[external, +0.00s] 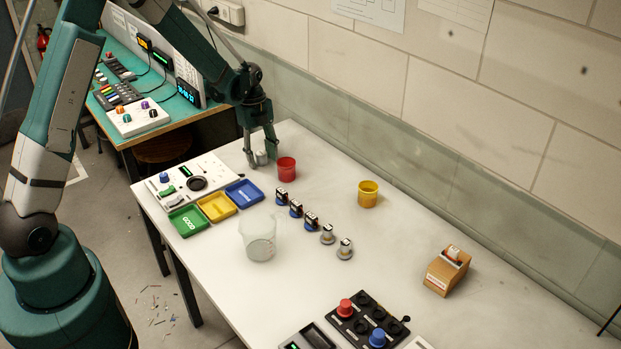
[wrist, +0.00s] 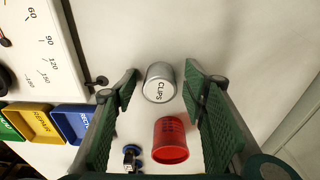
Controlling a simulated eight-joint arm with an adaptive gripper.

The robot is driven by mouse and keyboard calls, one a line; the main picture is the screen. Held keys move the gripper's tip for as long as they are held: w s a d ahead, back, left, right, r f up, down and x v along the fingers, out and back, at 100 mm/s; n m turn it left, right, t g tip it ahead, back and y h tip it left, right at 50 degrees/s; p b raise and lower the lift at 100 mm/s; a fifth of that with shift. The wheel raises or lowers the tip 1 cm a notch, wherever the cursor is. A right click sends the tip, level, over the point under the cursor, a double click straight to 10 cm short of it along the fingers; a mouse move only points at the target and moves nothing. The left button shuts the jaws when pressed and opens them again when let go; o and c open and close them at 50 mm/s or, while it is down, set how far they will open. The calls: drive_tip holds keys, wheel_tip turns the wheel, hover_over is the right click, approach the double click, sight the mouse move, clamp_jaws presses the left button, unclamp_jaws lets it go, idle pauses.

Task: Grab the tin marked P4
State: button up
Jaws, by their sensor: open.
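I can read no P4 mark on anything.
A white panel with a dial (external: 222,172) and green, yellow and blue trays (external: 188,221) sit to the left. The wall runs behind.

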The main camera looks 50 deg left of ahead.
sight(261, 153)
idle(0.3)
drive_tip(key=c, duration=1)
drive_tip(key=shift+r, duration=0.15)
drive_tip(key=shift+r, duration=4.9)
